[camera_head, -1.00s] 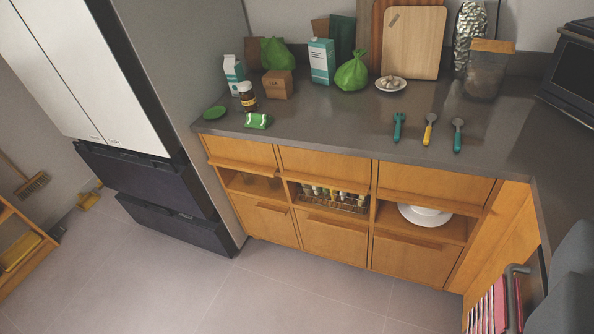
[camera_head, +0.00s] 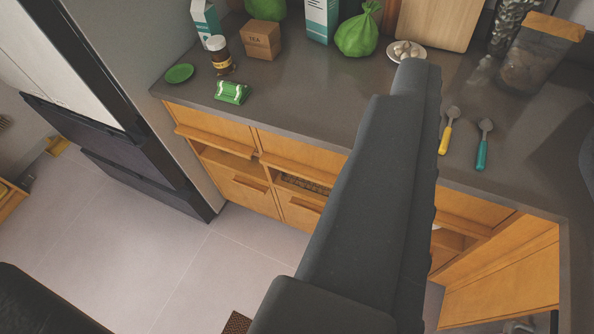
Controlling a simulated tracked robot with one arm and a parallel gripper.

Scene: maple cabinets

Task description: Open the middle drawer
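The wooden cabinet run has a row of upper drawer fronts under the dark counter. The middle upper front (camera_head: 295,150) looks closed, and my arm hides its right part. The left upper front (camera_head: 210,126) looks closed. The right upper front (camera_head: 475,208) shows only in part beside my arm. Below are open shelves and lower fronts, including the left lower front (camera_head: 246,191) and the middle lower front (camera_head: 298,211), which also look closed. My dark grey arm crosses the picture from bottom centre to upper right. No gripper fingers can be made out.
The counter (camera_head: 300,90) holds a green packet (camera_head: 231,92), a jar (camera_head: 219,58), a tea box (camera_head: 262,40), a green bag (camera_head: 357,36) and utensils (camera_head: 483,145). A dark fridge drawer (camera_head: 140,185) stands left. The tiled floor (camera_head: 170,265) before the cabinets is mostly clear.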

